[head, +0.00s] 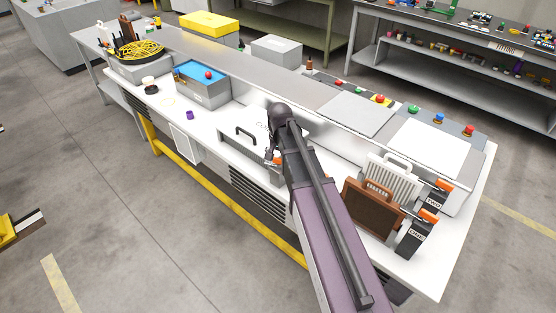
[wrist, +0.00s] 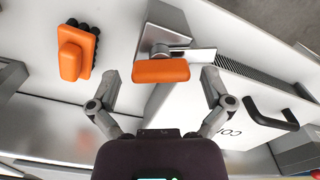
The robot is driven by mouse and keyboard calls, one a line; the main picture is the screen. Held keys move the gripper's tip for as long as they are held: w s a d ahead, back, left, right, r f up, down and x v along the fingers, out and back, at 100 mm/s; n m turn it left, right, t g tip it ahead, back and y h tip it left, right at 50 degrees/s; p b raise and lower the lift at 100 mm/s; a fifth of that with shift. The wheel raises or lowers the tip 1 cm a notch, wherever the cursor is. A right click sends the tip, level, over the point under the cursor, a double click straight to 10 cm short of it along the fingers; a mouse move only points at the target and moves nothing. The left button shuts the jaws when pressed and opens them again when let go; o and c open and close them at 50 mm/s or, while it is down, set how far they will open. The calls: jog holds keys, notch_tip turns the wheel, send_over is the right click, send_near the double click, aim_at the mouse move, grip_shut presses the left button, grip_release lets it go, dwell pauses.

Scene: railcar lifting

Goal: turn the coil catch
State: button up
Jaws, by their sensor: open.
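An orange catch handle (wrist: 160,71) on a metal bracket (wrist: 178,50) lies crosswise between my open fingers in the wrist view. It is beside a white panel (wrist: 208,105) with partly visible letters "CO", which I take to mark the coil catch. My gripper (wrist: 160,78) is open, one finger on each side of the handle, with a visible gap on both sides. I cannot tell how deep the fingers reach. In the head view a small orange part (head: 277,160) shows beside my arm, which hides most of the gripper.
A second orange handle (wrist: 75,52) on a black ribbed body is left of my fingers. A black bar handle (wrist: 270,115) is on the right. In the head view, a brown board (head: 373,208) and black blocks with orange tops (head: 413,238) stand right of my arm.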

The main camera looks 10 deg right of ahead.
jog(key=c, duration=1)
jog(key=shift+a, duration=0.2)
jog(key=shift+d, duration=0.15)
jog(key=shift+n, duration=0.4)
jog(key=n, duration=0.4)
jog(key=shift+c, duration=0.2)
jog(key=n, duration=0.6)
jog(key=shift+w, duration=0.1)
